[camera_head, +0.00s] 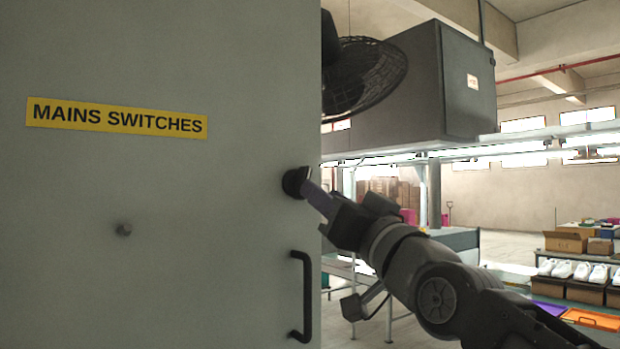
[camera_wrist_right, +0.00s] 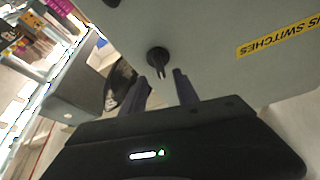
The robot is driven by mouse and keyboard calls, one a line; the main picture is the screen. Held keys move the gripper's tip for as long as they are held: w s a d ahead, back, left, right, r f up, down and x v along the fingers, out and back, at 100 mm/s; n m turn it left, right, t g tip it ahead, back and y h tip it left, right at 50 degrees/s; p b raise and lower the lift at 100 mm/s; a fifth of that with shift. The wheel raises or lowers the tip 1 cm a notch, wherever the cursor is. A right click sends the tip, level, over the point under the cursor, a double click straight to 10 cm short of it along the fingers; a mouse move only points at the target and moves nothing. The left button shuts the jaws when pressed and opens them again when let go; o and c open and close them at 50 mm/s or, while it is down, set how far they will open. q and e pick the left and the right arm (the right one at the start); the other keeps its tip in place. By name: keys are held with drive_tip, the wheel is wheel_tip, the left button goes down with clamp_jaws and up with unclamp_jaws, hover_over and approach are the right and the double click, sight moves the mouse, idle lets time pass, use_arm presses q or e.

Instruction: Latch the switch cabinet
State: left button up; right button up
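The grey cabinet door (camera_head: 200,250) with a yellow MAINS SWITCHES label (camera_head: 117,117) fills the left of the head view. A black latch knob (camera_head: 293,181) sits near the door's right edge, above a black bar handle (camera_head: 302,297). My right gripper (camera_head: 310,190) reaches the knob from the right. In the wrist view its two fingers (camera_wrist_right: 160,80) are apart, with the knob (camera_wrist_right: 157,57) at their tips and its narrow tab pointing in between them. Whether they touch it I cannot tell. My left gripper is not in view.
A dark fan (camera_head: 365,75) and a large grey box (camera_head: 440,85) are beyond the door's right edge. White shoes (camera_head: 580,271) and cardboard boxes (camera_head: 566,241) stand on shelving at far right.

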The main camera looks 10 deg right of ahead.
sight(298, 185)
drive_tip(key=p+x, duration=0.3)
drive_tip(key=x, duration=0.2)
drive_tip(key=shift+w+a, duration=0.1)
drive_tip(key=shift+w, duration=0.2)
drive_tip(key=shift+c, duration=0.6)
drive_tip(key=shift+r, duration=0.1)
clamp_jaws()
